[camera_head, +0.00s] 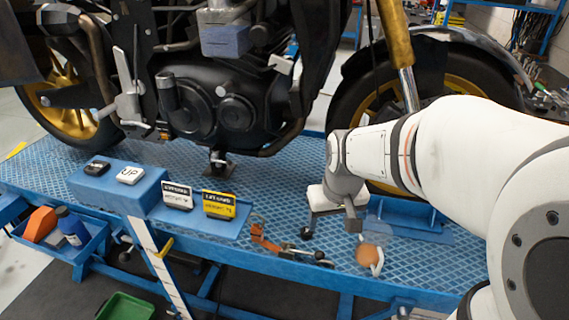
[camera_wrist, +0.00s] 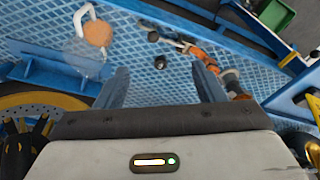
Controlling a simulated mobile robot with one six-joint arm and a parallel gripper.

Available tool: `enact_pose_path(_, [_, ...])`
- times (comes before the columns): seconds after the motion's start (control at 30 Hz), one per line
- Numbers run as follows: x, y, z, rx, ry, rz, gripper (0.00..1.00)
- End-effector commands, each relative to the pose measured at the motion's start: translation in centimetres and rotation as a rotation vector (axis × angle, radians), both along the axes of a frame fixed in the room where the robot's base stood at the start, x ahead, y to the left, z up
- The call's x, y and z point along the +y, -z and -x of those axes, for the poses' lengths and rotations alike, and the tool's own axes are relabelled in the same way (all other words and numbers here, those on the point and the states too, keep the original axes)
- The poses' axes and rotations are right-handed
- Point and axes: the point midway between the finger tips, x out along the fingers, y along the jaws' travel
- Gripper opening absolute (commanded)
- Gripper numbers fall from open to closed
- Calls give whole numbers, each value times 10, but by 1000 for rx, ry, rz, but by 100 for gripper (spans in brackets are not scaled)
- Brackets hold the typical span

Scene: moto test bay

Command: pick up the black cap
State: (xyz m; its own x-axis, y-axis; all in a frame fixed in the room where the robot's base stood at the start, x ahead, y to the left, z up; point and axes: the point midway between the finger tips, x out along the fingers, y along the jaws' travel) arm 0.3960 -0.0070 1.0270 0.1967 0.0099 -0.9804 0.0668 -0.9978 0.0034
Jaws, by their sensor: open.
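The black cap (camera_head: 306,233) looks like a small dark round piece lying on the blue diamond-patterned platform (camera_head: 290,180). In the wrist view the cap (camera_wrist: 160,62) shows in line with the gap between the fingertips, beyond them. My gripper (camera_head: 332,220) is open and empty, above the platform near the cap and slightly to its right in the head view. Both fingers of my gripper (camera_wrist: 160,76) show in the wrist view, spread wide apart. The height between fingertips and cap is hard to judge.
An orange and black tool (camera_head: 263,239) lies left of the cap. An orange round thing with a white handle (camera_head: 376,262) lies to the right. A motorcycle (camera_head: 235,100) stands behind. A blue box (camera_head: 118,188) with labelled blocks sits left. A green bin (camera_head: 125,307) is below.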

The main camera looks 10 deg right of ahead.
Motion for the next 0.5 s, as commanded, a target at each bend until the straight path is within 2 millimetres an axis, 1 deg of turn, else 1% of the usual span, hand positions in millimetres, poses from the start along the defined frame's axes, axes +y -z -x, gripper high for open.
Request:
enact_pose_path(0.03, [0, 7, -17, 15, -9, 0, 63])
enact_pose_path(0.1, [0, 18, -40, 22, -25, 0, 63])
enact_pose_path(0.17, [0, 29, -59, 29, -36, 1, 63])
enact_pose_path(0.2, [0, 38, -72, 33, -44, 1, 63])
enact_pose_path(0.27, [0, 52, -90, 39, -55, 1, 63])
enact_pose_path(0.3, [0, 62, -101, 43, -62, 1, 63])
enact_pose_path(0.4, [-1, 91, -128, 53, -82, 2, 63])
enact_pose_path(0.47, [-2, 108, -142, 58, -93, 3, 63])
enact_pose_path(0.5, [-2, 121, -150, 64, -99, 4, 63])
